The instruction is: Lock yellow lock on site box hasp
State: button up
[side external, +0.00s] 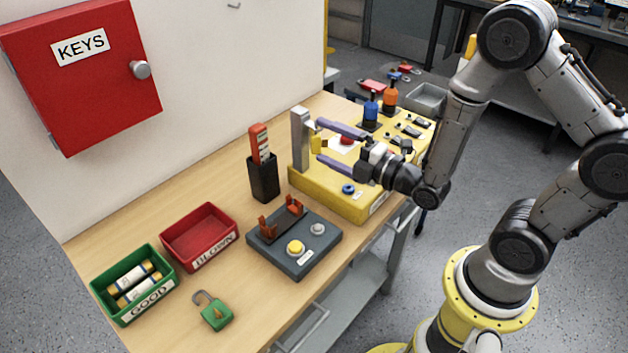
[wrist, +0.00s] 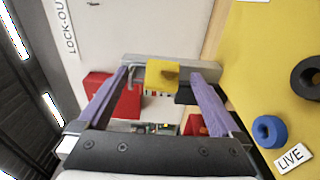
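The yellow lock (side external: 317,143) is at the grey upright post (side external: 299,139) at the back left of the yellow site box (side external: 325,192). In the wrist view the yellow lock (wrist: 162,75) sits against the grey metal hasp piece (wrist: 205,70), with a bit of grey shackle beside it. I cannot tell whether the shackle is closed. My gripper (side external: 322,143) faces the post with its purple fingers spread. In the wrist view my gripper (wrist: 161,76) has one finger on each side of the lock, with a gap on both sides.
A black holder (side external: 263,178), a dark grey fuse tester (side external: 293,242), a red BLOWN bin (side external: 199,237) and a green GOOD bin (side external: 132,284) stand left of the box. A green padlock (side external: 214,311) lies in front. A red KEYS cabinet (side external: 82,70) hangs on the wall.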

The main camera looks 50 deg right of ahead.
jog(key=shift+s+a+f, duration=0.1)
jog(key=shift+s+a, duration=0.05)
jog(key=shift+a, duration=0.05)
jog(key=shift+s+d, duration=0.2)
jog(key=shift+s, duration=1.45)
jog(key=shift+s+d, duration=0.15)
jog(key=shift+s, duration=1.45)
jog(key=shift+a+r, duration=0.1)
jog(key=shift+r, duration=0.1)
notch_tip(320, 180, up, 17)
jog(key=w+m, duration=0.3)
jog(key=m, duration=0.2)
jog(key=s+f+m+g, duration=0.4)
jog(key=s+m+g, duration=0.2)
jog(key=s, duration=0.3)
jog(key=s+f+m+g+h, duration=0.1)
jog(key=s+f+m+g, duration=0.3)
jog(key=s, duration=0.5)
jog(key=m+g, duration=0.2)
jog(key=m, duration=0.1)
jog(key=shift+s+f+m, duration=0.25)
jog(key=shift+f+m, duration=0.15)
